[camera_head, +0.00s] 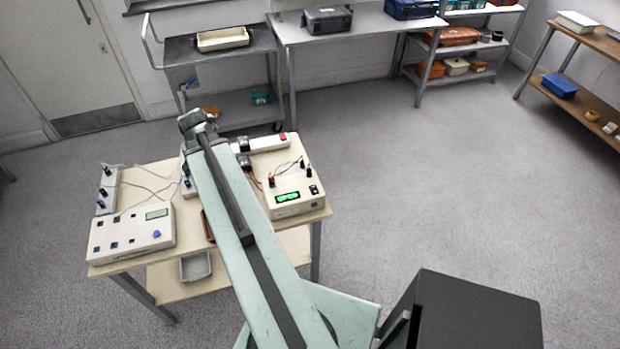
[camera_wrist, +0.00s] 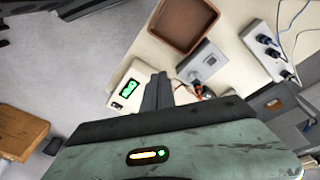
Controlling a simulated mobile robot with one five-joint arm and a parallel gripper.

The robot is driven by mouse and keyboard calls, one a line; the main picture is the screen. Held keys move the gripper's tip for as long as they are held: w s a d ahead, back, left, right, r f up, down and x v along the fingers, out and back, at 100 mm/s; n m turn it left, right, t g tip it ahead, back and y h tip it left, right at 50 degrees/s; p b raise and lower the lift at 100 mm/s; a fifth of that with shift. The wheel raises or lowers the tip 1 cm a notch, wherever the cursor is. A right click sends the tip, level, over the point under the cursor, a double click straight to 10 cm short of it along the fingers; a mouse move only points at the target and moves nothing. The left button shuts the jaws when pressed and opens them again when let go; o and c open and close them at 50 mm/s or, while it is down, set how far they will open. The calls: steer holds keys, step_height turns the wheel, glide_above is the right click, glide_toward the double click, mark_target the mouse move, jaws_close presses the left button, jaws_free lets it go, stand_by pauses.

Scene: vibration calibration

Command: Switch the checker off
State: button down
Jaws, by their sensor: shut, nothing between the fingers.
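The likely checker is a cream box (camera_head: 283,205) with a lit green display, on the right side of the table in the head view. A small black switch (camera_head: 314,189) sits on its top, right of the display. In the head view my arm crosses the table and my fingers cannot be made out.
A second cream box (camera_head: 130,236) with a grey display and knobs stands on the left of the table (camera_head: 225,280). Cables run to a socket strip (camera_head: 108,190). A brown tray (camera_wrist: 182,22) and a grey box (camera_wrist: 203,62) lie nearby. The floor to the right is clear.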

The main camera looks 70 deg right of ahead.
steer(key=w+a+n, duration=0.4)
steer(key=w+a, duration=0.1)
steer(key=a, duration=0.3)
steer(key=w+a+n, duration=0.4)
steer(key=w+a, duration=0.1)
steer(key=a, duration=0.4)
steer(key=w+a+n+y, duration=0.1)
steer(key=a+n, duration=0.4)
steer(key=a, duration=0.6)
steer(key=w+a+n+t+y, duration=0.1)
steer(key=w+a+n, duration=0.2)
steer(key=a, duration=0.8)
steer(key=shift+a+f+n, duration=0.2)
steer(key=shift+a+n, duration=0.2)
steer(key=shift+n, duration=0.8)
steer(key=shift+w, duration=0.1)
